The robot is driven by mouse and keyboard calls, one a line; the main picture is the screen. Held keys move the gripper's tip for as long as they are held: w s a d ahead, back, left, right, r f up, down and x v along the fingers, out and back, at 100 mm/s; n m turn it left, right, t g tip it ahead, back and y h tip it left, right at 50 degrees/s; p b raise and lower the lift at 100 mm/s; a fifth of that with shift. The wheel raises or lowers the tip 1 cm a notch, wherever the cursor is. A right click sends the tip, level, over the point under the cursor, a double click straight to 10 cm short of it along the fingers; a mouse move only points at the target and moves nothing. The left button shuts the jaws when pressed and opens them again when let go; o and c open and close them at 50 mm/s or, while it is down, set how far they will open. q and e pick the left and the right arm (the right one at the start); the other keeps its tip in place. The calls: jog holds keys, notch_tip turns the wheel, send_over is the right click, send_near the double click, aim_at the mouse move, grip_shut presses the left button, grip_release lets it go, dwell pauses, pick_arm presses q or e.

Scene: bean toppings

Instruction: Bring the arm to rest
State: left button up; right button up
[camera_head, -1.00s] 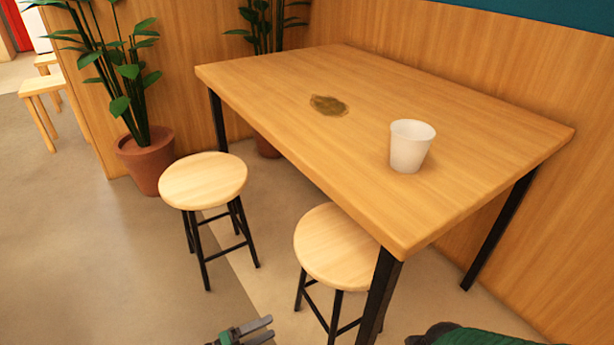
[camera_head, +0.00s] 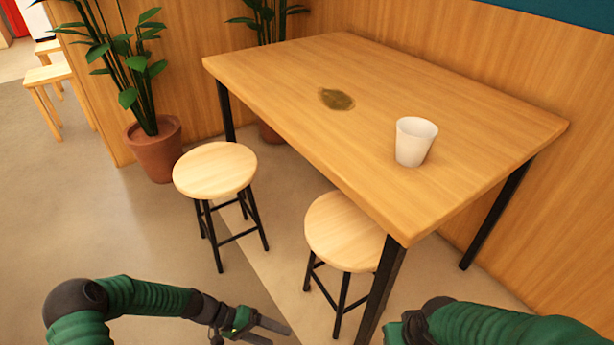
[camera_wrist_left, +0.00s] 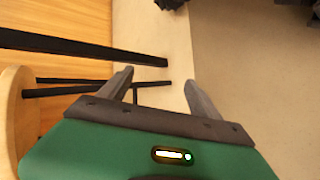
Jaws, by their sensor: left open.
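My left arm comes in from the lower left in the head view. Its gripper (camera_head: 272,332) is low over the floor, in front of the stools and below the table top. In the left wrist view the gripper's two fingers (camera_wrist_left: 160,88) are spread apart with nothing between them. My right arm (camera_head: 470,325) shows at the lower right of the head view, by the table's near leg. Its gripper is not visible.
A wooden table (camera_head: 480,165) with black legs carries a white cup (camera_head: 413,142) and a brown patch (camera_head: 336,99). Two round stools (camera_head: 214,170) (camera_head: 345,232) stand at its near side. A potted plant (camera_head: 155,150) stands at left.

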pick_arm(q)
jog(key=s+a+r+t+y+p, duration=0.1)
jog(key=s+a+r+y+p, duration=0.25)
jog(key=r, duration=0.75)
jog(key=s+a+r+t+y+p, duration=0.2)
jog(key=s+a+r+y+p, duration=0.15)
jog(key=r, duration=0.65)
jog(key=s+a+r+t+y+p, duration=0.1)
jog(key=s+a+r+y+p, duration=0.3)
jog(key=r, duration=0.7)
notch_tip(320, 180, up, 37)
jog(key=w+d+p, duration=0.1)
jog(key=p, duration=3.6)
jog(key=shift+w+f, duration=0.15)
jog(key=shift+w, duration=0.25)
